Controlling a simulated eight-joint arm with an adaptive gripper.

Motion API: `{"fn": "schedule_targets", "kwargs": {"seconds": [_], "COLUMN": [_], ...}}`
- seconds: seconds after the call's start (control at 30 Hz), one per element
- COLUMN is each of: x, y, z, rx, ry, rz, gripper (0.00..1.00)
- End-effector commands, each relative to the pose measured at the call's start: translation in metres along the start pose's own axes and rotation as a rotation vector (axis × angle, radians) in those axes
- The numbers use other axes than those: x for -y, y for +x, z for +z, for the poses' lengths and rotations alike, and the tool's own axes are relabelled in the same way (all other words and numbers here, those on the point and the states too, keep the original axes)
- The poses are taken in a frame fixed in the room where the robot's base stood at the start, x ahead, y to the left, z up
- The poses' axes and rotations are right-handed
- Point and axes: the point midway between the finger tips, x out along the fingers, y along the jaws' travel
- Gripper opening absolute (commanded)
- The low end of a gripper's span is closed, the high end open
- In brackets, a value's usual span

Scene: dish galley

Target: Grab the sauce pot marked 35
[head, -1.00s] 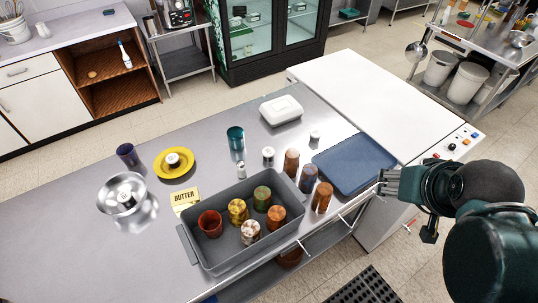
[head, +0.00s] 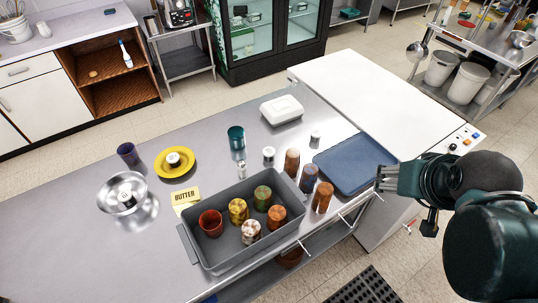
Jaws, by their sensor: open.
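Several small pale pots with dark marks are on the steel counter; I cannot read a 35 on any of them. One pot (head: 268,154) stands in the middle, another (head: 315,136) stands farther right near the blue tray, and one (head: 173,159) sits on a yellow plate (head: 163,171). Another marked pale thing (head: 127,198) is in the metal bowl (head: 115,207). My gripper (head: 381,179) is open and empty, at the right by the near right corner of the blue tray, apart from all the pots.
A grey bin (head: 187,240) holds several coloured cups. Three tall cups (head: 291,161) stand between it and the blue tray (head: 350,165). A teal cup (head: 236,138), a shaker (head: 240,170), a butter box (head: 185,198) and a white container (head: 281,110) are nearby.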

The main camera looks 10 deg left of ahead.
Motion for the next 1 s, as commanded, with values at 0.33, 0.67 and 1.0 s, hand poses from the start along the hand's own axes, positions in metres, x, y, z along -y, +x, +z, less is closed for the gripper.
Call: {"fn": "schedule_targets", "kwargs": {"seconds": [0.33,0.67,1.0], "x": [0.021,0.049,0.082], "y": [0.013,0.035,0.064], "z": [-0.034,-0.069,-0.1], "rx": [0.057,0.118,0.179], "ry": [-0.092,-0.198,-0.308], "rz": [-0.029,-0.061,-0.095], "gripper": [0.51,0.51,0.51]}}
